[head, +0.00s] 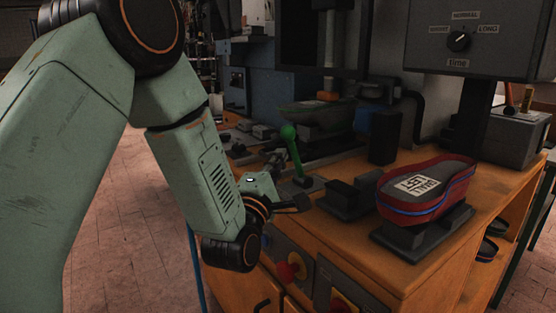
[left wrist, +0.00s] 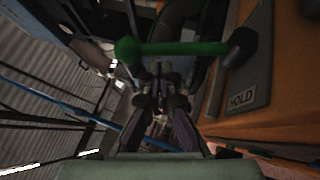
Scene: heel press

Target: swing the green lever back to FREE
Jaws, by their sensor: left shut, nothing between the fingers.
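The green lever (head: 293,152) stands nearly upright on a small dark base on the workbench, with a round green knob on top. In the left wrist view the lever (left wrist: 185,48) lies across the picture, knob at left and pivot at right. A plate marked HOLD (left wrist: 241,99) is beside the pivot; no FREE marking shows. My right gripper is out of view.
A red and blue shoe sole stack (head: 425,188) sits on a dark stand at right. A dark block (head: 347,197) lies between it and the lever. The press (head: 317,115) with another sole is behind. A red knob (head: 290,271) is on the bench front.

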